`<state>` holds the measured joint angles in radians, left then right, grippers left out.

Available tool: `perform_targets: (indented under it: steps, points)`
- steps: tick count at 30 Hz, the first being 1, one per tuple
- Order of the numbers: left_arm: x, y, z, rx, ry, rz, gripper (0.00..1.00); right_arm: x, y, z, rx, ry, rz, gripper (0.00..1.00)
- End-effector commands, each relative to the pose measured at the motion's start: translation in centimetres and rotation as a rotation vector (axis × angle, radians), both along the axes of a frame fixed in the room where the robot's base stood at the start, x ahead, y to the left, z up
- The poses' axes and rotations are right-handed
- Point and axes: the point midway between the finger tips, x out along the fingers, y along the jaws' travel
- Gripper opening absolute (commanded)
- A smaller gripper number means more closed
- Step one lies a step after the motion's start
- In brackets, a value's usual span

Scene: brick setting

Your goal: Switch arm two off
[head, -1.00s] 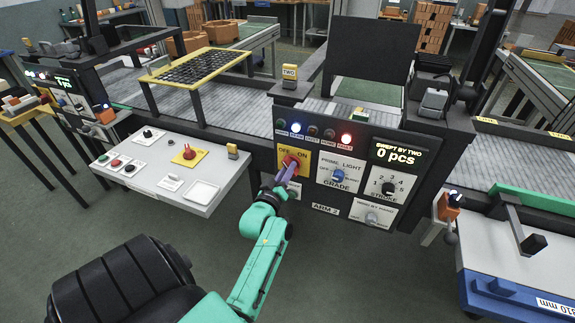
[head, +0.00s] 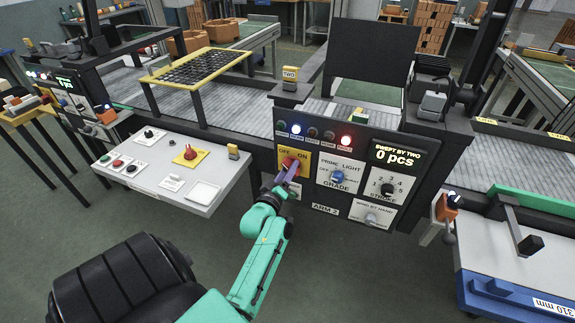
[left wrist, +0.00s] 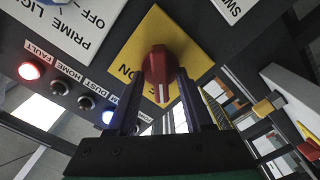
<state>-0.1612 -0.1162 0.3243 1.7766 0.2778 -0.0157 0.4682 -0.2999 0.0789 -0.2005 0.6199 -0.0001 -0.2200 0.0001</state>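The ARM 2 panel shows in the head view with a red rotary switch (head: 288,163) on a yellow OFF/ON plate (head: 303,171). My left gripper (head: 291,172) is at this switch, reaching up to it from below. My right gripper is not in view.
Right of the switch are a blue GRADE knob (head: 337,176), a black STROKE dial (head: 388,188) and a display (head: 397,153) reading 0 pcs. Indicator lamps sit above; a blue and a red one are lit. A console (head: 170,170) with another red switch (head: 189,153) stands left.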

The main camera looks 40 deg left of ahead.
Motion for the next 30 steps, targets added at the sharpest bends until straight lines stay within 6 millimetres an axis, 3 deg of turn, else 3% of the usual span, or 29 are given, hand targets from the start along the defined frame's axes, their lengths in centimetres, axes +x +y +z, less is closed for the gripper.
perform_targets:
  steps: [9,14,24,30]
  points:
    - [-0.1,0.0,0.0,0.002,0.001,0.001,0.53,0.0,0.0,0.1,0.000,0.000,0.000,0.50]
    - [-1.6,-0.5,0.2,0.003,0.005,0.001,0.53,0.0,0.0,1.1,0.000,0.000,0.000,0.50]
    - [-10.5,-3.6,0.3,0.001,0.009,0.000,0.53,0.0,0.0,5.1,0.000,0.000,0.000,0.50]
    - [-13.4,-4.7,0.1,0.001,0.003,0.000,0.53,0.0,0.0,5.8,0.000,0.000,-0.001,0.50]
